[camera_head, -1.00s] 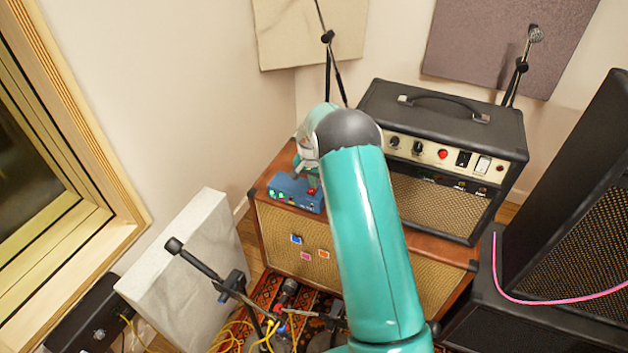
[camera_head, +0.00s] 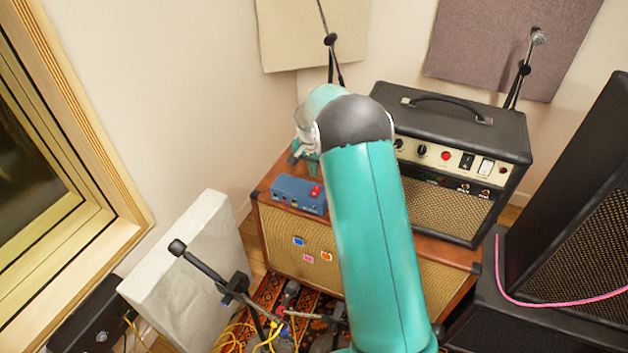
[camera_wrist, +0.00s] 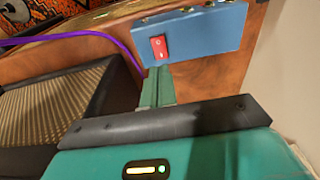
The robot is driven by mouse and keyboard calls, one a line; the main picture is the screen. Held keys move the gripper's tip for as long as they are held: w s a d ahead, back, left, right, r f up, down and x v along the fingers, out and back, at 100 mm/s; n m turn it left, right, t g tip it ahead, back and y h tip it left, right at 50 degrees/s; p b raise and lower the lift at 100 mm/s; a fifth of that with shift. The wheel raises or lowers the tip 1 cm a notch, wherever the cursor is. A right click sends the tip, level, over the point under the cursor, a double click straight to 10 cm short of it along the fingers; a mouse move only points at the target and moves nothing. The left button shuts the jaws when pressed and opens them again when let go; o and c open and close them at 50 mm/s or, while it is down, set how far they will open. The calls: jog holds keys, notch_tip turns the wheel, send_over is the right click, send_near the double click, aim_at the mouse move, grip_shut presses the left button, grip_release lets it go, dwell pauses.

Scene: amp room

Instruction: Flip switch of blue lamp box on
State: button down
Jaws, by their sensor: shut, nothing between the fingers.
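The blue lamp box (camera_head: 293,197) sits on the left end of the wooden cabinet's top, with a red switch (camera_head: 316,191) at its right end. The wrist view shows the box (camera_wrist: 215,32) at the top, with the red rocker switch (camera_wrist: 159,48) facing the camera. My gripper (camera_wrist: 157,72) is shut and empty; its teal fingers point at the box just below the switch in that picture. Whether the tips touch the box is unclear.
The box stands on a wooden speaker cabinet (camera_head: 275,237). A black amplifier (camera_head: 455,120) stands on its right part. A purple cable (camera_wrist: 85,35) crosses the wrist view. Microphone stands (camera_head: 235,287) and yellow cables (camera_head: 232,335) crowd the floor in front.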

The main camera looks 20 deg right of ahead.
notch_tip(320, 180, up, 6)
jog(key=shift+s+a, duration=0.2)
jog(key=shift+s, duration=0.05)
jog(key=shift+r, duration=0.1)
jog(key=s+a+r+n+t, duration=0.15)
jog(key=s+a+r, duration=0.25)
jog(key=s+r, duration=0.45)
jog(key=s+a+r+n+t, duration=0.1)
jog(key=s+a+r+n, duration=0.2)
jog(key=s+r, duration=0.5)
jog(key=s+a+r+n+t, duration=0.1)
jog(key=s+a+n, duration=0.1)
jog(key=s, duration=0.8)
jog(key=s+a+r+n+t+y, duration=0.1)
jog(key=s+a+n, duration=0.1)
jog(key=s, duration=0.9)
jog(key=shift+s+a, duration=0.2)
jog(key=shift+a, duration=0.7)
jog(key=shift+s+a+n, duration=0.1)
jog(key=shift+n, duration=0.15)
